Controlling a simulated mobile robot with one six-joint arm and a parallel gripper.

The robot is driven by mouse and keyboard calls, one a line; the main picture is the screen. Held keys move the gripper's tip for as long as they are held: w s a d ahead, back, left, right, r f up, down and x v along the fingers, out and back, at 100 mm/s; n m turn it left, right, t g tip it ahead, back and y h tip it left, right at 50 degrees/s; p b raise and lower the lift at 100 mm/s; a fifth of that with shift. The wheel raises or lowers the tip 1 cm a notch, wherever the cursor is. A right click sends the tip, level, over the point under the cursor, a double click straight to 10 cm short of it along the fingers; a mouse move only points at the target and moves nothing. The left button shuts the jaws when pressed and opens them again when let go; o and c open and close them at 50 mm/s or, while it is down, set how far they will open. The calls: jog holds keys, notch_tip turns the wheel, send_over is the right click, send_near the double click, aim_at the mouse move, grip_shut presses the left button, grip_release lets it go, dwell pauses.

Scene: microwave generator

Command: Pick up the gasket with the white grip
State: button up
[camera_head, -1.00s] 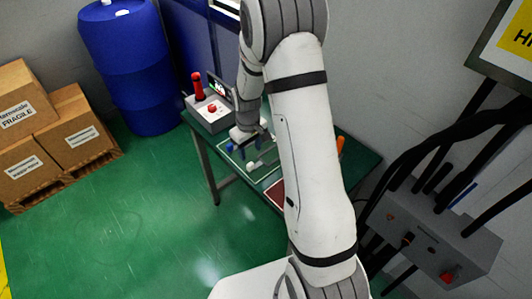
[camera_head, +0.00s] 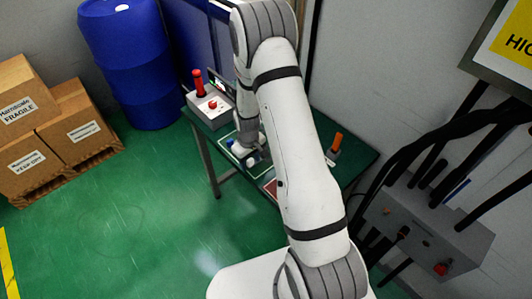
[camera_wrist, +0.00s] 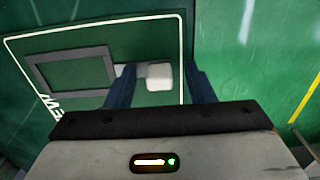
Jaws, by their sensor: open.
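The gasket (camera_wrist: 72,52) is a flat grey square frame lying on the green table top, inside a white outline. Its white grip (camera_wrist: 159,77) is a small block at the frame's right side in the wrist view. My gripper (camera_wrist: 160,73) is open, with one dark blue finger on each side of the white grip. I cannot tell whether either finger touches it. In the head view my gripper (camera_head: 250,158) is low over the table, and the white grip (camera_head: 251,162) shows only as a small patch; the frame is mostly hidden.
The green table (camera_head: 345,165) carries a control box (camera_head: 208,108) with a red button and red handle at the back left. An orange handle (camera_head: 336,142) stands at right. Cardboard boxes (camera_head: 75,130) and a blue barrel (camera_head: 130,62) stand left.

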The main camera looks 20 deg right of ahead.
jog(key=shift+c, duration=0.4)
grip_shut()
